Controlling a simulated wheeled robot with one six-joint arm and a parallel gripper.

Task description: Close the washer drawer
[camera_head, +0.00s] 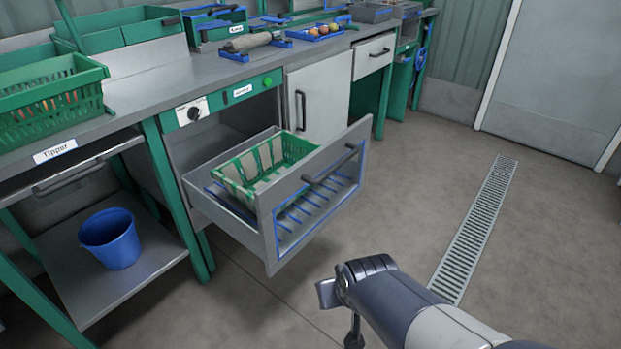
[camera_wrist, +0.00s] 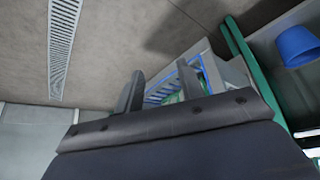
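The washer drawer (camera_head: 268,220) is pulled well out of the washer's opening under the counter. Its grey front has a dark bar handle (camera_head: 331,166) near the top and a blue-framed slotted panel below. A green basket (camera_head: 237,181) sits inside the drawer. In the wrist view the drawer's blue-edged part (camera_wrist: 175,85) shows beyond my gripper, partly hidden. My gripper (camera_head: 340,312) is in front of the drawer, to the lower right, apart from it and holding nothing that I can see.
A green frame leg (camera_head: 176,195) stands left of the drawer. A blue bucket (camera_head: 110,238) is on the lower shelf at left. A closed cabinet door (camera_head: 318,98) is right of the washer. The floor (camera_head: 425,190) around the drain grate (camera_head: 480,225) is clear.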

